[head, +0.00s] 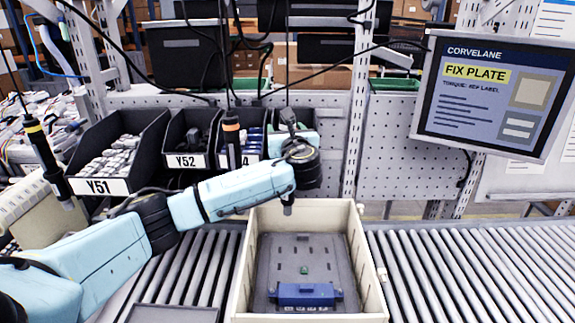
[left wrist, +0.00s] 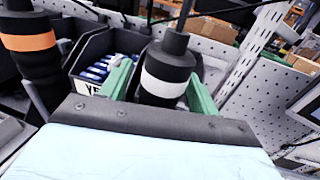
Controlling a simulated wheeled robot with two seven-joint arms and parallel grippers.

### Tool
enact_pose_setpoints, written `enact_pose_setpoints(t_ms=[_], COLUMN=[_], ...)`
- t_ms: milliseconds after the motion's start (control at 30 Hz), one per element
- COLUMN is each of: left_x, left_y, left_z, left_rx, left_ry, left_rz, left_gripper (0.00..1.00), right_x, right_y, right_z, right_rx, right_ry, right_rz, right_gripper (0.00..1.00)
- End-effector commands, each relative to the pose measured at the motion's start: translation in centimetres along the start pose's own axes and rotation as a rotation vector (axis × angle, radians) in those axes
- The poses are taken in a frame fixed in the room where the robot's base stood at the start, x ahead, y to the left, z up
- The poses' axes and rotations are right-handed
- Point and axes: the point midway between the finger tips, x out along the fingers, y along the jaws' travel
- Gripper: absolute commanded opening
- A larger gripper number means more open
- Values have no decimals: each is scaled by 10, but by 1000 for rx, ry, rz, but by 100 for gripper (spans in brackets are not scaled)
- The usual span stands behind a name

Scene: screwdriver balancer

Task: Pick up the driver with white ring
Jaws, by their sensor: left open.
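The driver with the white ring (left wrist: 167,78) hangs upright in the left wrist view, black with a white band around it. My left gripper (left wrist: 160,88) is open, with one green finger on each side of this driver. A small gap shows at the left finger; whether the right finger touches cannot be told. In the head view, my left wrist hides most of this driver. The driver with the orange ring (head: 231,136) hangs just to the left and also shows in the left wrist view (left wrist: 30,45). A driver with a yellow ring (head: 44,150) hangs at the far left.
Black parts bins (head: 118,135) stand behind the arm. A cream crate (head: 244,262) holding a grey plate and a blue part (head: 305,294) sits on the roller conveyor (head: 470,270). A screen (head: 490,95) reading "FIX PLATE" is at right. Cables hang above.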

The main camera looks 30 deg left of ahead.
Motion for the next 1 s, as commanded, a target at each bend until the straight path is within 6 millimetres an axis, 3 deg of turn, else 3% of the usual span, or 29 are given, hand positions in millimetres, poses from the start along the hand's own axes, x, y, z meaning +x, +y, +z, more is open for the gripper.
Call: enact_pose_setpoints(t_ms=[300, 767, 1000], left_x=[6, 5, 5], left_y=[0, 0, 0], left_z=[-1, -1, 1], left_rx=[-1, 0, -2], left_ry=[1, 1, -2], left_rz=[-2, -1, -1], left_gripper=[61, 2, 0], right_x=[-1, -1, -1], right_y=[0, 0, 0], right_z=[0, 0, 1], right_rx=[0, 0, 0], right_ry=[-1, -1, -1], right_rz=[0, 0, 0], right_gripper=[100, 100, 100])
